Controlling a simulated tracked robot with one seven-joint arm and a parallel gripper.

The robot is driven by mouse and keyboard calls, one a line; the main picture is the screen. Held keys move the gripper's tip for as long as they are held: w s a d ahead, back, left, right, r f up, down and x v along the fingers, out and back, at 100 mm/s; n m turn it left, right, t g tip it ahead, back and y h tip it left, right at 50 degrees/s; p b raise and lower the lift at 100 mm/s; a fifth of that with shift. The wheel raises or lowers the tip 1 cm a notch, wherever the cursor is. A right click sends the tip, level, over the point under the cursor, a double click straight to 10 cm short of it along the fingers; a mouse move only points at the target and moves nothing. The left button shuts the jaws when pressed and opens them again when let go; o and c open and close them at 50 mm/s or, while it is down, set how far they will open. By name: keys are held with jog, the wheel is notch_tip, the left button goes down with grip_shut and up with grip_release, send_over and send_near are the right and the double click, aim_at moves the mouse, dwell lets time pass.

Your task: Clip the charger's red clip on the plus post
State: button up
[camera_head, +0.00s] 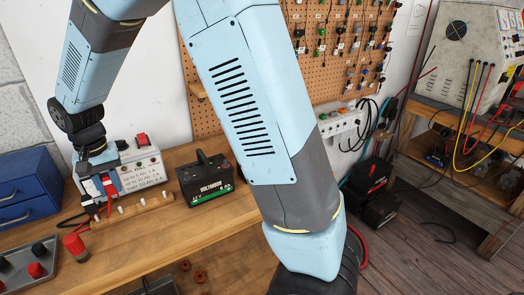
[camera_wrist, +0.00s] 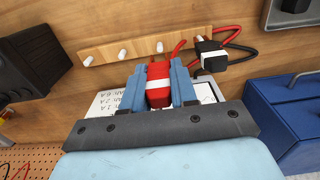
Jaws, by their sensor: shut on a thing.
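The charger's red clip (camera_wrist: 158,88), with a white band, sits between the two blue fingers of my gripper (camera_wrist: 158,92) in the wrist view. The gripper is shut on it, and a red cable runs from the clip. In the head view my gripper (camera_head: 101,192) is low in front of the white charger (camera_head: 142,168), at the wooden peg rail (camera_head: 132,208). The black clip (camera_wrist: 212,56) is beside the held clip at the rail. The black and green Voltmaster battery (camera_head: 206,180) stands right of the charger. I cannot make out its plus post.
A grey tray (camera_head: 16,275) with red and black knobs lies at the bench's front left, near a red cap (camera_head: 75,246). A blue drawer cabinet (camera_head: 28,188) stands at the left. The wooden bench (camera_head: 150,240) is clear in front of the rail.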

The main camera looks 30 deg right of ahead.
notch_tip(320, 180, up, 11)
jog(key=shift+f, duration=0.1)
jog(key=s+d, duration=0.3)
jog(key=d, duration=4.3)
notch_tip(320, 180, down, 4)
jog(key=shift+s+f, duration=0.15)
jog(key=shift+f, duration=0.05)
jog(key=shift+a+f, duration=0.1)
jog(key=shift+f, duration=0.5)
jog(key=shift+f, duration=0.1)
jog(key=shift+f, duration=1)
